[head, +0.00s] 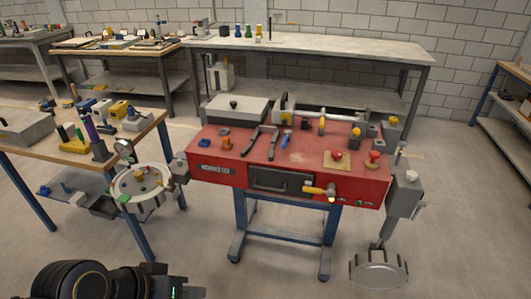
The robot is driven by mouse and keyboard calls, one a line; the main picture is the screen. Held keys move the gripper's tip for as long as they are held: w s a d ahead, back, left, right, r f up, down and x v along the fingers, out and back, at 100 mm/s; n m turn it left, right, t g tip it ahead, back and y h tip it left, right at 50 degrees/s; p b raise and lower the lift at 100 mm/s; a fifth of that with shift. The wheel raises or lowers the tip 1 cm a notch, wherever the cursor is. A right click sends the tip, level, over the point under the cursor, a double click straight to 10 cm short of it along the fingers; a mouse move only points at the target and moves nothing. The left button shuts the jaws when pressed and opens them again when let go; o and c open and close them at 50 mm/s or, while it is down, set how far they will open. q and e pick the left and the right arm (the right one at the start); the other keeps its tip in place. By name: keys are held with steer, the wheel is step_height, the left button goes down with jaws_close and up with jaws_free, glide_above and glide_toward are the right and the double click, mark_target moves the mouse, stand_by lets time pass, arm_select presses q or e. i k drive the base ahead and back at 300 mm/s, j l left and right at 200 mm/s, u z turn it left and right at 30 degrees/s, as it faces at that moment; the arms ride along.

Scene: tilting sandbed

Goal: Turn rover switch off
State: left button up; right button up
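A red bench (300,160) on a blue wheeled frame stands in the middle, with a lettered label (215,169) on its front. On its top are a red knob on a tan plate (337,162), another red knob (375,155) and several small tools. I cannot make out a rover or tell which part is its switch. My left gripper (186,291) is at the bottom edge, left of centre, well in front of the bench and touching nothing that I can see. Its fingers are too dark and cut off to read. My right gripper is not in view.
A wooden table (24,152) with tools stands at the left. A round tray (133,200) is at the bench's left side; another (378,284) hangs low at its right. A long grey bench (350,46) stands behind. The floor in front is clear.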

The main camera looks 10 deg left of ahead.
mark_target(336, 154)
steer(key=i+j, duration=0.1)
steer(key=i, duration=0.45)
steer(key=i+j+z, duration=0.1)
steer(key=i, duration=0.45)
steer(key=i+j, duration=0.15)
steer(key=i, duration=0.4)
